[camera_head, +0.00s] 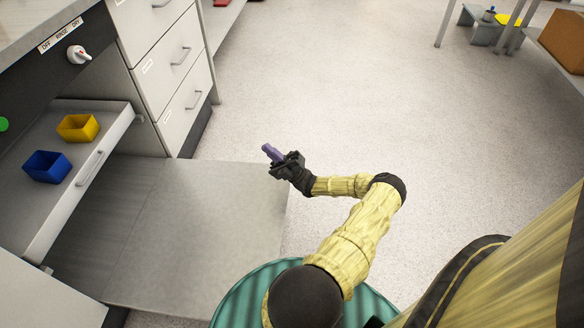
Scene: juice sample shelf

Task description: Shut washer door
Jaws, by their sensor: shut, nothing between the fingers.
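The washer door (195,225) is a flat grey panel at lower left. It is folded down and lies about level, sticking out from the washer front. The washer's dark control panel (50,82) carries a white knob (78,54) under an OFF, RINSE, DRY label. My gripper (267,149) has purple fingers that are shut and empty. It shows at the door's far right corner, over or just beyond the edge. I cannot tell its height above the door or whether it touches it.
A pale drawer or rack (95,172) with a handle stands out above the door's left part. It holds a yellow bin (78,128) and a blue bin (46,167). White drawers (165,62) stand behind the door. The speckled floor (370,90) to the right is clear.

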